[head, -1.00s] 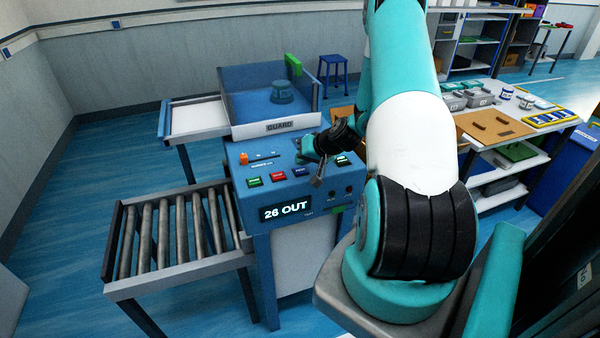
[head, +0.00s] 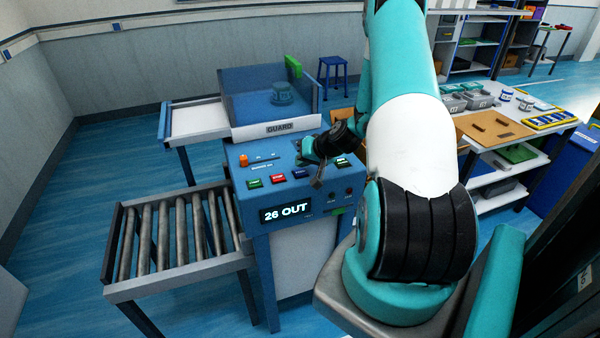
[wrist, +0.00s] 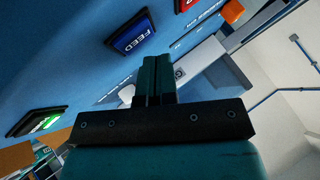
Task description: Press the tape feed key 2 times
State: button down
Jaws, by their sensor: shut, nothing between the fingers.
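The tape feed key is a blue key marked FEED (wrist: 133,36) at the upper middle of the wrist view. It also shows as a small blue key on the sloped panel in the head view (head: 301,173). My gripper (wrist: 154,66) is shut and empty. Its tips lie just below and right of the FEED key in the wrist view, and I see no contact. The display (head: 285,213) reads 26 OUT.
A green key (head: 254,183) and a red key (head: 278,178) sit left of the blue one, with an orange knob (head: 243,160) above. Another green key (wrist: 40,122) is at the wrist view's lower left. The guard (head: 279,127) stands behind; a roller table (head: 175,235) is left.

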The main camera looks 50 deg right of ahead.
aim_at(302, 171)
dwell(0.8)
jog(key=shift+f+b, duration=0.45)
jog(key=shift+b, duration=0.1)
jog(key=shift+f+b, duration=0.35)
jog(key=shift+b, duration=0.05)
dwell(0.3)
jog(key=shift+r, duration=0.1)
jog(key=shift+r+p, duration=0.45)
jog(key=shift+r, duration=0.25)
jog(key=shift+r+p, duration=1.6)
jog(key=shift+r, duration=0.95)
